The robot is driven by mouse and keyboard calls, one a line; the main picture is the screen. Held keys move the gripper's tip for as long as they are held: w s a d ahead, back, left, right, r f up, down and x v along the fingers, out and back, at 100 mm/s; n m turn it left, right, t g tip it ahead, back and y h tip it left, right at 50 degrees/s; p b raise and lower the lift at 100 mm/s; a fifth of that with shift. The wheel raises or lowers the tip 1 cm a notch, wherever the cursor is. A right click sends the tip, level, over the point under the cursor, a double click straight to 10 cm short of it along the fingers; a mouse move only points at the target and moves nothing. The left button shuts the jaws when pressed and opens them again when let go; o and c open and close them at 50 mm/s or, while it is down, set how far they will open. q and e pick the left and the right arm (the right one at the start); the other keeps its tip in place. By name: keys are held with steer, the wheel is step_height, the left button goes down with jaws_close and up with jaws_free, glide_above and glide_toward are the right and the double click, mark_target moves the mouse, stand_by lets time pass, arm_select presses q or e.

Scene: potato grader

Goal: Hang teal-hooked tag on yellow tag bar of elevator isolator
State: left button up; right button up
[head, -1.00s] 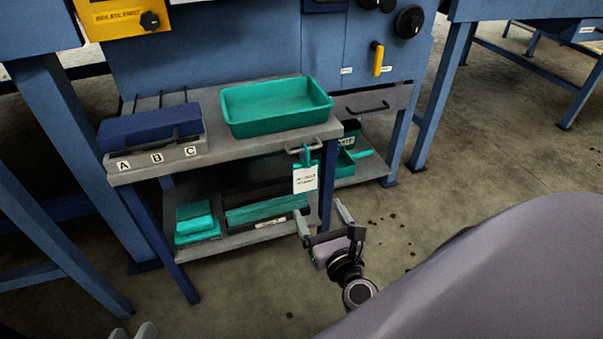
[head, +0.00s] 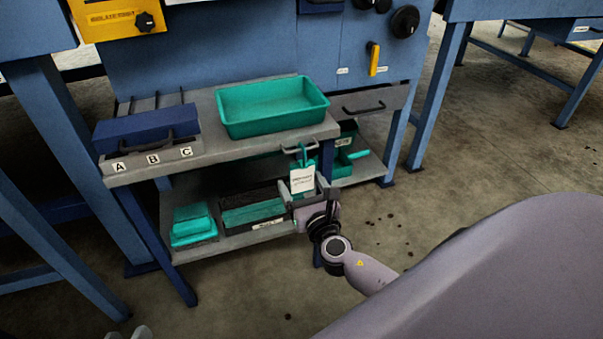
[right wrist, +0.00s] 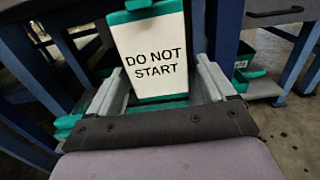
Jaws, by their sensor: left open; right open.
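The white tag (head: 302,180) with a teal hook (head: 304,156) hangs at the grey handle on the trolley's right end. In the right wrist view the tag (right wrist: 153,58) reads "DO NOT START". My right gripper (head: 308,187) is open, with its fingers on either side of the tag; I cannot tell whether they touch it. My left gripper (head: 129,333) is open at the bottom left edge, only its fingertips showing.
The trolley's upper shelf (head: 215,147) holds a teal tray (head: 272,106) and a blue-lidded box (head: 147,131) marked A, B, C. Teal items lie on its lower shelf. A blue machine leg (head: 436,95) stands to the right. The floor right of the trolley is open.

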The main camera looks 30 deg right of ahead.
steer(key=c, duration=0.9)
steer(key=shift+o, duration=0.2)
steer(key=shift+r, duration=0.2)
steer(key=shift+r+p, duration=0.9)
steer(key=shift+p, duration=0.15)
steer(key=v, duration=0.9)
steer(key=shift+p, duration=0.35)
